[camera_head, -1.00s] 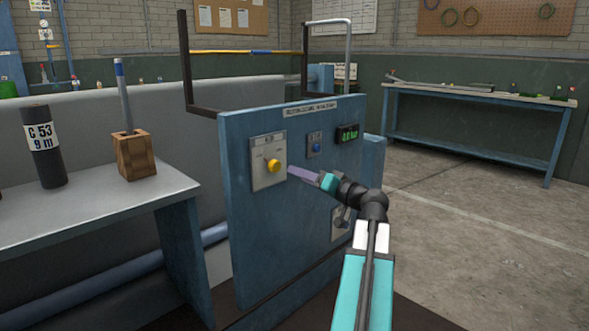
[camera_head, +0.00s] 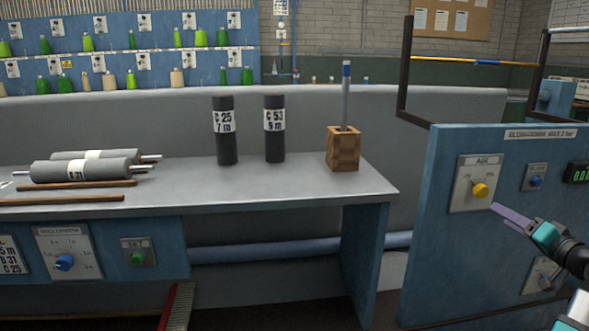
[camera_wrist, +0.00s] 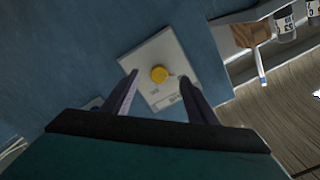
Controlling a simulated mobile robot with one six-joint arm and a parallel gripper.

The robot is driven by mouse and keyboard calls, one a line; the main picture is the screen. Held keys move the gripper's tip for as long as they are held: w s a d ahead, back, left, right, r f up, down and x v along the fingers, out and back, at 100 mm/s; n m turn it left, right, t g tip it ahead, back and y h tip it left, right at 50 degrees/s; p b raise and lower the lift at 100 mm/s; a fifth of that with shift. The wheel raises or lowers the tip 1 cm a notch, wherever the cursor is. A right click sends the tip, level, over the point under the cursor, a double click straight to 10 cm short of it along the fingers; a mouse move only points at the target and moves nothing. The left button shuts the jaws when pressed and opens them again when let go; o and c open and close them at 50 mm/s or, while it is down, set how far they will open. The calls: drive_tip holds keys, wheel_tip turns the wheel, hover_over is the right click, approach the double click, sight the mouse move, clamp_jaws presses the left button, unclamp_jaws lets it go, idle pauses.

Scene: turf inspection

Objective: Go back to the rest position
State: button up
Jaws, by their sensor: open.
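My gripper (camera_head: 503,214) is at the right of the head view, in front of the blue control panel (camera_head: 430,250). Its purple fingers point at the yellow knob (camera_head: 480,190) on the grey AIR plate (camera_head: 463,200). In the wrist view the two fingers (camera_wrist: 156,92) stand apart with nothing between them. The yellow knob (camera_wrist: 159,74) shows beyond and between the fingertips, on its tilted plate. The fingers appear clear of the knob, though the exact gap is hard to tell. Part of my arm is cut off at the right edge.
A grey bench (camera_head: 290,190) at the left carries two upright dark rolls (camera_head: 225,145), a wooden block (camera_head: 343,150) holding a blue-tipped stick, and lying rolls (camera_head: 80,172). A dark metal frame (camera_head: 403,75) rises behind the panel. A blue knob (camera_head: 535,181) sits right of the AIR plate.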

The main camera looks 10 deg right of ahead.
drive_tip(key=w+a+f+n+g+y+p, duration=0.1)
drive_tip(key=w+a+f+g+y+p, duration=0.35)
drive_tip(key=a+f, duration=0.65)
drive_tip(key=w+a+f+g+y+p, duration=0.1)
drive_tip(key=w+a+f+g+p, duration=0.2)
drive_tip(key=w+a+f+p, duration=0.6)
drive_tip(key=s+a+f+n+g+p, duration=0.1)
drive_tip(key=s+a+f+g, duration=0.15)
drive_tip(key=a+f, duration=0.35)
drive_tip(key=s+a+f+n+g+p, duration=0.1)
drive_tip(key=s+a+f+p, duration=0.15)
drive_tip(key=a, duration=0.55)
drive_tip(key=s+a+f+n+g+p, duration=0.2)
drive_tip(key=s+a+f+g+p, duration=0.6)
drive_tip(key=s+a, duration=0.55)
drive_tip(key=s+a+f+n+g+h+p, duration=0.1)
drive_tip(key=s+a+g+h+p, duration=0.1)
drive_tip(key=s, duration=0.7)
drive_tip(key=s+a+f+n+g+h+p, duration=0.1)
drive_tip(key=s+a+n+h+p, duration=0.1)
drive_tip(key=s+p, duration=0.3)
drive_tip(key=s+a, duration=0.1)
drive_tip(key=s, duration=0.3)
drive_tip(key=shift+g, duration=0.4)
drive_tip(key=shift+h, duration=0.25)
